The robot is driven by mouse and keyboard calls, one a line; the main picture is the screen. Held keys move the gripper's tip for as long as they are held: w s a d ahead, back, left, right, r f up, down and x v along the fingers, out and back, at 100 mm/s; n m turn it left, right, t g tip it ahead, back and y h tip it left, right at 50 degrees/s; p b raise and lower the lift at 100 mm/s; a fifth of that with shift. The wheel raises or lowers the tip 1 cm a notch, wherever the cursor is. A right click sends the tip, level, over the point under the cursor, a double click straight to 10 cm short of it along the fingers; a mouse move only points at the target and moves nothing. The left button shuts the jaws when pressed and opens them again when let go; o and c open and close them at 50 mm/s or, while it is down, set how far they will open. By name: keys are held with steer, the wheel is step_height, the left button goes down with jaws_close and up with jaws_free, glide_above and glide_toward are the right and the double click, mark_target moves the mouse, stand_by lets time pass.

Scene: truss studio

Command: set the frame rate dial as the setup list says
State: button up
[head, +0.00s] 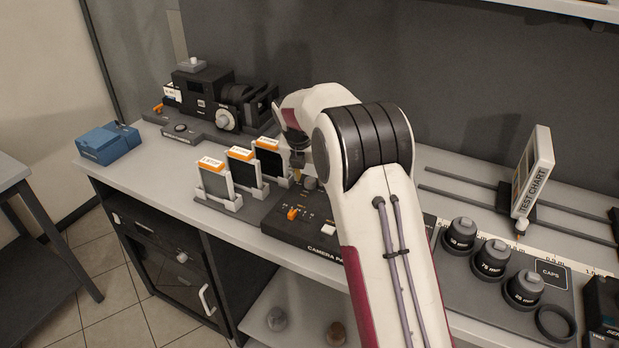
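A dark control panel (287,228), its label partly hidden and reading "CAMERA PA", lies on the counter. A round grey knob (310,184) shows near its back edge; I cannot read whether it is the frame rate dial. The panel also has an orange switch (292,213) and a pale button (328,230). My gripper (297,173) points down over the panel's back left part, just left of the knob. My arm hides much of the panel's right side, and the fingers are too small to tell open from shut. No readable setup list shows.
Several filter plates in holders (216,182) stand left of the panel. A black camera (215,98) is behind them, and a blue box (107,142) sits far left. Lenses (492,258) and an upright test chart (533,172) are on the right.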

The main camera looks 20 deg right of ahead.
steer(key=shift+x, duration=0.75)
steer(key=c, duration=1.1)
steer(key=shift+m, duration=0.4)
steer(key=shift+m+g+h, duration=0.4)
steer(key=shift+m+g, duration=0.1)
steer(key=shift+m, duration=0.5)
